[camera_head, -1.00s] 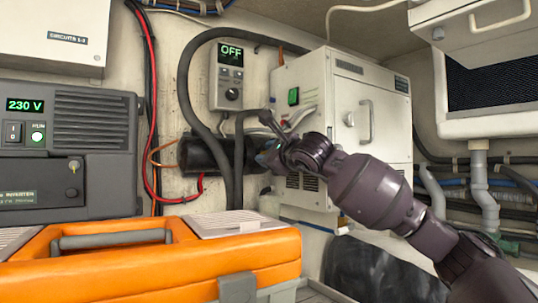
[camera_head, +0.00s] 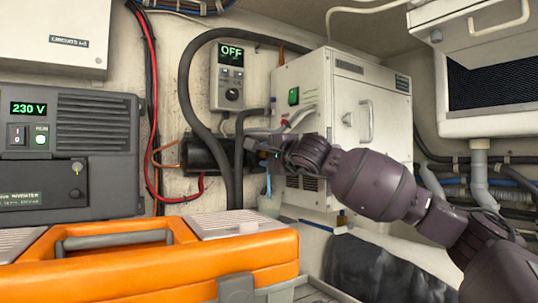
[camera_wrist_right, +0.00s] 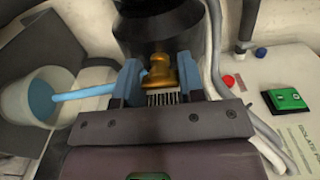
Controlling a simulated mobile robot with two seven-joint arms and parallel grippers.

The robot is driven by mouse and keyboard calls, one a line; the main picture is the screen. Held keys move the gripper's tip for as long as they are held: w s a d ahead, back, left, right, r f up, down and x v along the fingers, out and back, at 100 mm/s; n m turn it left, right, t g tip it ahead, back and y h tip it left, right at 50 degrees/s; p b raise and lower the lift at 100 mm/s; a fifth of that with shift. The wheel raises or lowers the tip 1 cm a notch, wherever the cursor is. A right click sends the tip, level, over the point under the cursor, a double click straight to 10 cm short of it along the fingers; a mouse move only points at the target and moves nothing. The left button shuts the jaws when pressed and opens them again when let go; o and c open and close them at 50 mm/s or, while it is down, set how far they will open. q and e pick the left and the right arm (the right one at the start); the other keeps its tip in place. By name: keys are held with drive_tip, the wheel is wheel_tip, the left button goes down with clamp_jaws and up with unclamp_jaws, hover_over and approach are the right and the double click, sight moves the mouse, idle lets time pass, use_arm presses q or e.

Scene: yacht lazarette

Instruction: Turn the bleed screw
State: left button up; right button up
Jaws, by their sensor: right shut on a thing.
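The brass bleed screw (camera_wrist_right: 160,72) shows in the right wrist view, below the end of a black cylinder (camera_wrist_right: 150,25). My right gripper (camera_wrist_right: 159,82) is shut on the screw, with a blue-padded finger on each side. In the head view my right gripper (camera_head: 272,155) is at the right end of the black cylinder (camera_head: 203,154), and hides the screw there. A light blue streak (camera_wrist_right: 85,93) runs from beside the gripper to a pale cup (camera_wrist_right: 38,93) with blue inside; I cannot tell whether it is liquid or a tube. The cup (camera_head: 269,205) stands below the gripper in the head view. My left gripper is not in view.
A white cabinet (camera_head: 330,85) stands right behind my gripper. Grey hoses (camera_head: 238,160) pass close to the cylinder. An orange toolbox (camera_head: 150,262) fills the lower left. A control panel reading OFF (camera_head: 229,75) hangs above.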

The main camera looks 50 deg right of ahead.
idle(0.5)
drive_tip(key=o, duration=0.9)
drive_tip(key=shift+o, duration=0.2)
drive_tip(key=p+v, duration=0.3)
drive_tip(key=v, duration=0.7)
drive_tip(key=shift+s+p, duration=0.4)
drive_tip(key=shift+a, duration=0.1)
